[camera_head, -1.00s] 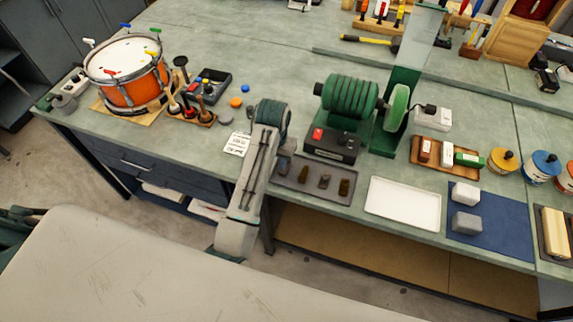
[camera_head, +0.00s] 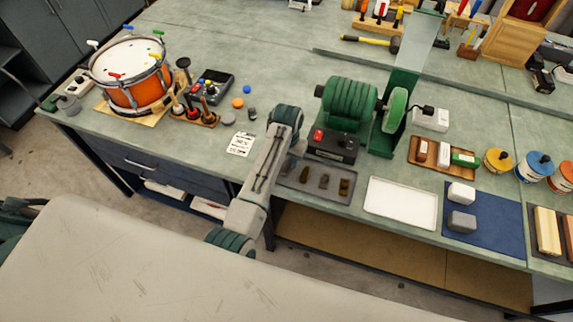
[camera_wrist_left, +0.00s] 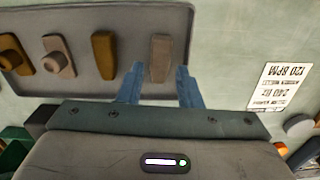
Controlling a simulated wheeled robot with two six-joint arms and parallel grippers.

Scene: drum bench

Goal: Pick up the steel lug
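The grey lug (camera_wrist_left: 160,58), the greyest of the row and so likely the steel lug, lies at the right end of the dark tray (camera_wrist_left: 130,12) in the left wrist view. My left gripper (camera_wrist_left: 158,90) is open and empty, with its blue fingertips apart near the lug's lower end. I cannot tell the height of the fingertips above the tray. In the head view my left arm covers this end of the tray (camera_head: 326,194). My right gripper is not in view.
A white tray (camera_head: 402,203) is to the right. A printed card (camera_head: 240,145) lies left of the arm.

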